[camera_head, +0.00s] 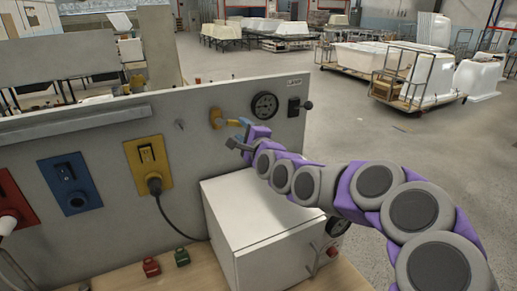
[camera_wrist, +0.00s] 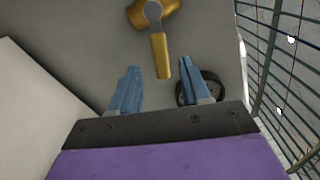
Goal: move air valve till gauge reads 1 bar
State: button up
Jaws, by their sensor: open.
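The yellow air valve (camera_head: 216,119) is on the upright grey panel. In the wrist view its body (camera_wrist: 153,12) is at the top, with the yellow lever (camera_wrist: 160,55) pointing down. My gripper (camera_head: 236,131) is just right of the valve, its blue fingers apart. In the wrist view my gripper (camera_wrist: 159,64) has the lever's lower end between its fingers, with gaps on both sides; I cannot tell the depth. The round black gauge (camera_head: 264,105) is right of the valve; its reading is too small to tell. In the wrist view the gauge (camera_wrist: 208,77) is partly behind the right finger.
A black-knobbed switch (camera_head: 294,106) is right of the gauge. A white box (camera_head: 250,215) stands below my arm on the wooden bench (camera_head: 205,272). Yellow (camera_head: 150,160), blue (camera_head: 70,183) and red (camera_head: 12,200) sockets are at left; a cable hangs from the yellow one.

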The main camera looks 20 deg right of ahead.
jog(key=s+d, duration=0.1)
jog(key=s, duration=1)
jog(key=shift+d, duration=0.3)
jog(key=s+a+f+n+g, duration=0.3)
jog(key=s+f, duration=0.1)
jog(key=s+a+f+n+g+b, duration=0.1)
jog(key=s+a+f+n+g, duration=0.1)
jog(key=s+f+n+g, duration=0.1)
jog(key=s+a+f+n+g+y, duration=0.1)
jog(key=s+a+f+n+g, duration=0.2)
jog(key=s+f+n, duration=0.2)
jog(key=shift+s+a+f+b, duration=0.2)
jog(key=shift+s+f, duration=0.2)
jog(key=shift+f, duration=0.25)
jog(key=shift+s+a+f+b, duration=0.15)
jog(key=shift+s+f, duration=0.2)
jog(key=shift+f, duration=0.25)
jog(key=s+d+f+n+g+h, duration=0.1)
jog(key=s+d+f+n+g, duration=0.1)
jog(key=s, duration=0.7)
jog(key=s+d+f+n+g+h+b, duration=0.1)
jog(key=s+d+f+n+g+h, duration=0.1)
jog(key=s+g, duration=0.3)
jog(key=s+d+f+n+g+h, duration=0.1)
jog(key=s+d+f+n+g, duration=0.1)
jog(key=s, duration=1.1)
jog(key=shift+f+n+g+b, duration=0.3)
jog(key=shift+f+n+g, duration=0.35)
jog(key=shift+n, duration=0.35)
